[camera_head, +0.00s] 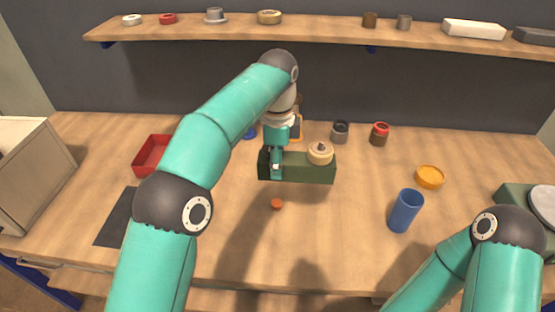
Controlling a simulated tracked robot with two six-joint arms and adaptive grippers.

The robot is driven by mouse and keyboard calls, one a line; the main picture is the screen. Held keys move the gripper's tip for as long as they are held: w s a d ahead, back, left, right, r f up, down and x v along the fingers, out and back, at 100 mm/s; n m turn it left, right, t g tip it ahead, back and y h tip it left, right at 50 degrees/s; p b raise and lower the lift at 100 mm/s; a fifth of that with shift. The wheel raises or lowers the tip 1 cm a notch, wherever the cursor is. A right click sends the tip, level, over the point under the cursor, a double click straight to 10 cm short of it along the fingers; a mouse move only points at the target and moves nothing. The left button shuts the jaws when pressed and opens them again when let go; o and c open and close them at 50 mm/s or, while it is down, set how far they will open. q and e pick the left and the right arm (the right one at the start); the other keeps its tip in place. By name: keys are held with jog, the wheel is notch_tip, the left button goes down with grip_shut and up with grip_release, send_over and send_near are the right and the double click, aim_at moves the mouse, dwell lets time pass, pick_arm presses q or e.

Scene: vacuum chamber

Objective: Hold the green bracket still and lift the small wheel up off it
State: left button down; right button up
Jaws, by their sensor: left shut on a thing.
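The green bracket (300,174) is a dark green block lying on the table in the middle of the head view. The small wheel (320,153), cream with a dark centre, sits on the right part of its top. My left gripper (276,172) points down at the left part of the bracket and is shut on it. The gripper and wrist hide part of the bracket's left end. My right arm enters at the lower right, and its gripper is outside the picture.
A red tray (153,156) and a dark mat (117,220) lie at left. A blue cup (405,211) and an orange dish (429,177) stand at right. A grey jar (340,132) and a red-topped jar (379,134) stand behind. A small orange piece (277,204) lies in front.

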pick_arm(q)
jog(key=shift+f+b, duration=5.2)
jog(key=shift+f, duration=3.65)
jog(key=shift+f, duration=0.4)
jog(key=shift+c, duration=2.2)
grip_release()
jog(key=shift+s, duration=0.1)
jog(key=c, duration=1.2)
